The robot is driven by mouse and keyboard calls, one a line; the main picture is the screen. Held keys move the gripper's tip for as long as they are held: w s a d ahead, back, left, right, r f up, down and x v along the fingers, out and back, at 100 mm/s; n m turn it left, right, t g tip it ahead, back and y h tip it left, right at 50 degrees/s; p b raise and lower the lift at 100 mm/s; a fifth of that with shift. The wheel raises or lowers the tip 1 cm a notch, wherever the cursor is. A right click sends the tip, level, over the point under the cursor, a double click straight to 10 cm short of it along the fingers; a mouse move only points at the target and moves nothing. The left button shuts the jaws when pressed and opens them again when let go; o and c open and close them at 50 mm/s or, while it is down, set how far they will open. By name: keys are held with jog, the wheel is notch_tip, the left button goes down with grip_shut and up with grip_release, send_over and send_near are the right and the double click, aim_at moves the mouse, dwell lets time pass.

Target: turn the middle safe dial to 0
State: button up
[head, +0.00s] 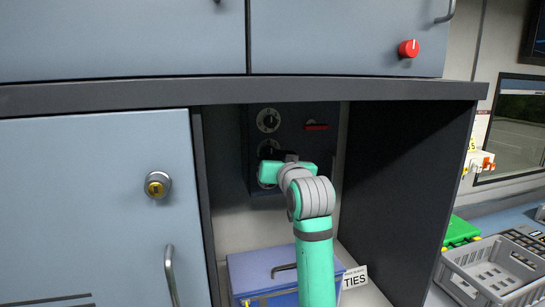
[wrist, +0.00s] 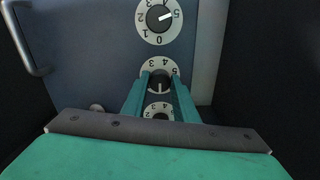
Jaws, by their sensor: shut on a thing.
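The safe (head: 290,110) is a dark blue box in the cabinet recess, with dials in a column. The middle dial (head: 265,148) is partly behind my arm in the head view. In the wrist view, where the digits are upside down, the middle dial (wrist: 148,65) shows 3, 4 and 5. My gripper (wrist: 159,78) is shut on its black knob, one finger on each side. The knob's white mark stands vertical, towards the picture's bottom; the digit there is hidden. One other dial (wrist: 159,38) has its mark towards 5. The other (wrist: 150,108) is partly covered by my gripper.
A grey handle (wrist: 43,68) is at the left in the wrist view. A red bar (head: 316,126) is right of the top dial. The recess has a dark right wall (head: 405,165). A blue box (head: 245,266) sits below the safe.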

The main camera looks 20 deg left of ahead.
jog(key=shift+f, duration=0.1)
jog(key=o, duration=1.1)
jog(key=shift+c, duration=0.2)
jog(key=shift+s+d, duration=0.1)
jog(key=v, duration=1)
jog(key=shift+s+d, duration=0.25)
